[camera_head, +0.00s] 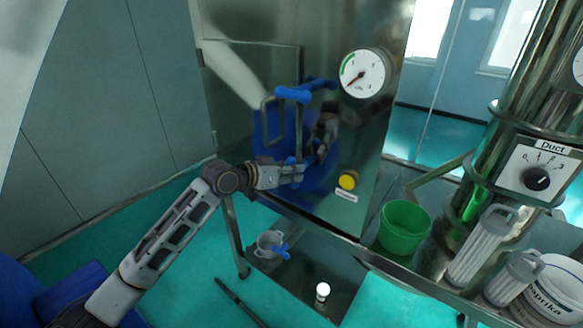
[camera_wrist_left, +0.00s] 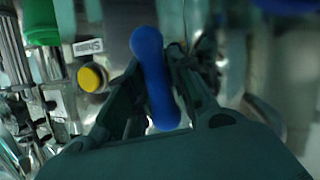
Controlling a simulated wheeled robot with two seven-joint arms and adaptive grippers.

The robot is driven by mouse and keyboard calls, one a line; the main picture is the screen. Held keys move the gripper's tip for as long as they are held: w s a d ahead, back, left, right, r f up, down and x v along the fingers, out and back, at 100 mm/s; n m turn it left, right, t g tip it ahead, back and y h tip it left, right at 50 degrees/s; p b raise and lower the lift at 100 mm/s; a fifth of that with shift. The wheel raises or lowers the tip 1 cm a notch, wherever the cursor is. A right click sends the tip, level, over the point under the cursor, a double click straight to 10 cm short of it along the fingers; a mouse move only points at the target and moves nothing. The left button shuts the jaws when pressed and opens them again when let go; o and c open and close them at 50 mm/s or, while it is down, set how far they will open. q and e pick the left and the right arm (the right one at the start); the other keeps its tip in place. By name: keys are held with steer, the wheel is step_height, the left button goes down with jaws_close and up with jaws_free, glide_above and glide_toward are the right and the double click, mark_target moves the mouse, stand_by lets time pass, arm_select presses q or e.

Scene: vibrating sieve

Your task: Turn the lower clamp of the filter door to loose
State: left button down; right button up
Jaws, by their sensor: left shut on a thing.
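The filter door is the shiny steel panel of the cabinet (camera_head: 240,65), with a bar handle (camera_head: 266,122). Its upper clamp (camera_head: 293,94) has a blue lever above the handle. The lower clamp (camera_head: 290,160) is a small blue lever, mostly hidden by my left gripper (camera_head: 298,173) in the head view. In the left wrist view, the blue lever of the lower clamp (camera_wrist_left: 154,80) lies between the two fingers of my left gripper (camera_wrist_left: 155,70), which is shut on it. My right gripper is in neither view.
A pressure gauge (camera_head: 365,73) and a yellow button (camera_head: 347,181) sit on the steel front to the right. A green bucket (camera_head: 404,226), filter cartridges (camera_head: 482,243) and a paprika tub (camera_head: 552,290) stand further right.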

arm_select(q)
steer(key=shift+s+d+r+m+y+p, duration=0.15)
steer(key=shift+m+y+p, duration=0.15)
steer(key=shift+m+p, duration=0.35)
steer(key=c, duration=1.3)
jaws_free()
steer(key=shift+d, duration=0.1)
steer(key=shift+s+a, duration=0.15)
steer(key=shift+a, duration=0.25)
steer(key=v, duration=1.1)
steer(key=shift+s+d, duration=0.2)
steer(key=shift+s, duration=0.1)
steer(key=shift+r, duration=0.1)
